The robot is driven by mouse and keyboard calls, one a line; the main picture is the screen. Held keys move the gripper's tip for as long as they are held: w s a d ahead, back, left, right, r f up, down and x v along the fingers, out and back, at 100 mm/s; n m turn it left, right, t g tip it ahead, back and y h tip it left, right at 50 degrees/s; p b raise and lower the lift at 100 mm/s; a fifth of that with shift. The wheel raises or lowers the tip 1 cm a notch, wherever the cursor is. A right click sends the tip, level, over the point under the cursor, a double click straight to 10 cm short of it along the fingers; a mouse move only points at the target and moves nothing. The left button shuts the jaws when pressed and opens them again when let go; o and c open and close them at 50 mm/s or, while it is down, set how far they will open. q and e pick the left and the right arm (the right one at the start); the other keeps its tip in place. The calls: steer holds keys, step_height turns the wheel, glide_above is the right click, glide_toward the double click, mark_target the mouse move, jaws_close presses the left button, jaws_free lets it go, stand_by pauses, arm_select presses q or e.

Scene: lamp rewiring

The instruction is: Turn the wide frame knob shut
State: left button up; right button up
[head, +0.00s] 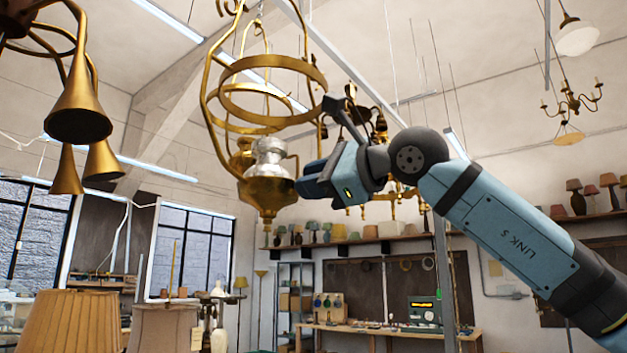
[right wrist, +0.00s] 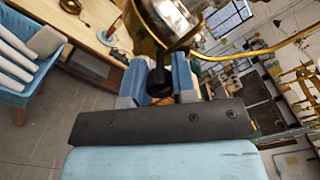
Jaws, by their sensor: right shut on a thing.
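The wide frame (head: 272,66) is a brass hanging lamp frame with broad rings, at the upper middle of the head view. A silver and brass burner body (head: 268,192) hangs low in it. My right gripper (head: 303,182) reaches in from the right, at the right side of this body. In the right wrist view, its two blue fingers are shut on a dark round knob (right wrist: 160,84), with a dark stem leading up towards the brass. The fingers hide the knob in the head view. Its turned position cannot be told. My left gripper is not in view.
Brass cone shades (head: 80,115) hang at the left. Fabric lampshades (head: 68,320) stand at the lower left. Another brass chandelier (head: 570,100) hangs at the far right. A workbench (head: 375,331) stands well behind. The air below the burner body is clear.

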steer(key=o, duration=0.9)
steer(key=shift+s+d, duration=0.2)
steer(key=shift+d, duration=0.05)
steer(key=b+v, duration=0.2)
steer(key=v, duration=1.1)
steer(key=shift+s+d+b, duration=0.1)
steer(key=shift+s+b, duration=0.05)
steer(key=shift+b, duration=0.2)
